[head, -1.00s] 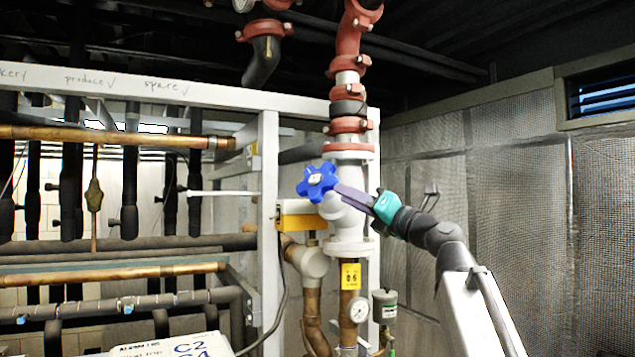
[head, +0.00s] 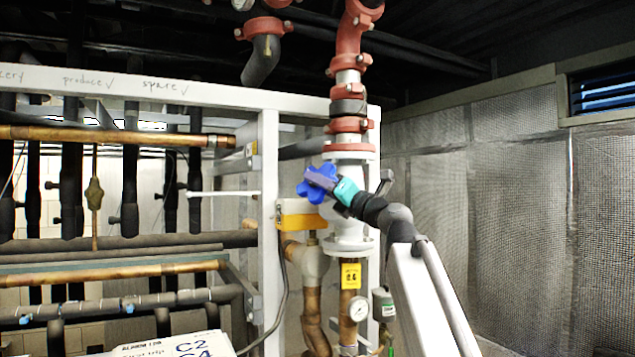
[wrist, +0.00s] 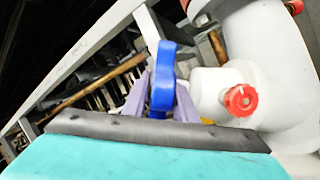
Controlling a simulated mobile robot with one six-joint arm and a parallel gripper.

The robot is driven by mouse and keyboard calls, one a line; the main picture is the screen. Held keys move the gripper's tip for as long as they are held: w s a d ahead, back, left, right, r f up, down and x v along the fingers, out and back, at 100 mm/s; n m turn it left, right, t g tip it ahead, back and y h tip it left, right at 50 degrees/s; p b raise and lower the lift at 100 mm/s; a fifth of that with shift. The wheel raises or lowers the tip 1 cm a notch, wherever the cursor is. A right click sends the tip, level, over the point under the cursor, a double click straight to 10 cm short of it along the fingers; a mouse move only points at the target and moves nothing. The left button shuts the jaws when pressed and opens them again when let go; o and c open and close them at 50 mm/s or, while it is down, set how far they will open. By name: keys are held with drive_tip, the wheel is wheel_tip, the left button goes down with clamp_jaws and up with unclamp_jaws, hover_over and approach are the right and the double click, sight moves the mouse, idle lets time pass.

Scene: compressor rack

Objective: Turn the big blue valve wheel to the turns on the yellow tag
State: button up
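The big blue valve wheel (head: 307,191) is a lobed handle on the white valve body (head: 348,226) in the head view. My gripper (head: 322,180) reaches it from the right, its purple fingers across the wheel's face and hiding part of it. In the wrist view, one blue lobe of the wheel (wrist: 162,80) stands between the two fingers (wrist: 162,98), which appear shut on it; contact on both sides is hard to see. The yellow tag (head: 351,276) hangs on the pipe below the valve and seems to read 0.6.
A yellow box (head: 301,214) sits left of the valve, beside a white frame post (head: 269,200). A gauge (head: 359,310) and a grey-green canister (head: 383,304) are below. A red knob (wrist: 240,100) on the white pipe is close right of the fingers. Open space lies to the right.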

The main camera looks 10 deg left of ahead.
drive_tip(key=shift+a, duration=0.1)
clamp_jaws()
drive_tip(key=g+p, duration=0.1)
drive_tip(key=p, duration=0.1)
drive_tip(key=n+g+p, duration=0.1)
drive_tip(key=p, duration=0.2)
drive_tip(key=shift+w+r, duration=0.1)
drive_tip(key=shift+r, duration=0.2)
drive_tip(key=n+g+p, duration=0.1)
drive_tip(key=p, duration=0.1)
drive_tip(key=shift+g+h+p, duration=0.3)
drive_tip(key=shift+g, duration=0.1)
drive_tip(key=n+g+p, duration=0.1)
drive_tip(key=g+p, duration=0.1)
drive_tip(key=p, duration=0.1)
drive_tip(key=shift+h+p, duration=0.4)
drive_tip(key=shift+f+n+g+h+p, duration=0.15)
drive_tip(key=shift+n+g+h+p, duration=0.35)
drive_tip(key=shift+g+p, duration=0.45)
drive_tip(key=shift+f+g, duration=0.1)
drive_tip(key=shift+g, duration=0.45)
drive_tip(key=shift+n+h, duration=0.3)
drive_tip(key=shift+h, duration=0.1)
